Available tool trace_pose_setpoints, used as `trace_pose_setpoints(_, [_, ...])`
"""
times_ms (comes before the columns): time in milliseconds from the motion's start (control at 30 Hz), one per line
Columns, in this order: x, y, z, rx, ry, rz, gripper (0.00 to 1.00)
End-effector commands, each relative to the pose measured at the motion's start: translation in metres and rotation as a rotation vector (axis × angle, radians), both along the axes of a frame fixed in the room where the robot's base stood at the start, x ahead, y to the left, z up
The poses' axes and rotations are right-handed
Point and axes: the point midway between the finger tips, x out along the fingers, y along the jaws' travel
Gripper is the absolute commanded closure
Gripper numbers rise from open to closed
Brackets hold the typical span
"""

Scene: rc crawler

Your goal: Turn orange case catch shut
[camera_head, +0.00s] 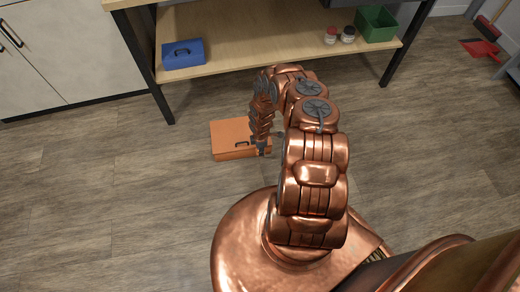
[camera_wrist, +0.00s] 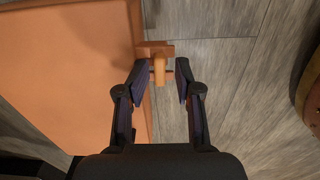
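The orange case (camera_head: 228,133) lies closed on the floor, with a dark handle on its front. In the wrist view the case (camera_wrist: 70,70) fills the left side. Its orange catch (camera_wrist: 159,66) juts from the case's right edge, a crosspiece with a narrow tab. My gripper (camera_wrist: 163,72) is open, with one finger on each side of the tab. The left fingertip is close to the tab; I cannot tell if it touches. A gap shows at the right finger. In the head view my gripper (camera_head: 264,143) is at the case's right end and partly hides it.
A workbench with a low wooden shelf (camera_head: 270,42) stands behind the case. On the shelf are a blue case (camera_head: 183,54), two small jars (camera_head: 339,35) and a green bin (camera_head: 376,24). A dark bench leg (camera_head: 146,70) stands behind left. The floor left of the case is clear.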

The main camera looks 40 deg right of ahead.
Motion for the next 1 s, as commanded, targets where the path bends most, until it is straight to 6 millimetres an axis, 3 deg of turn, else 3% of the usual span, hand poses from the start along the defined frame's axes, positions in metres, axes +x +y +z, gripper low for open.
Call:
trace_pose_setpoints(467, [0.003,0.0,0.007,0.0,-0.004,0.001,0.62])
trace_pose_setpoints(1000, [0.003,-0.002,0.056,-0.003,-0.004,0.0,0.62])
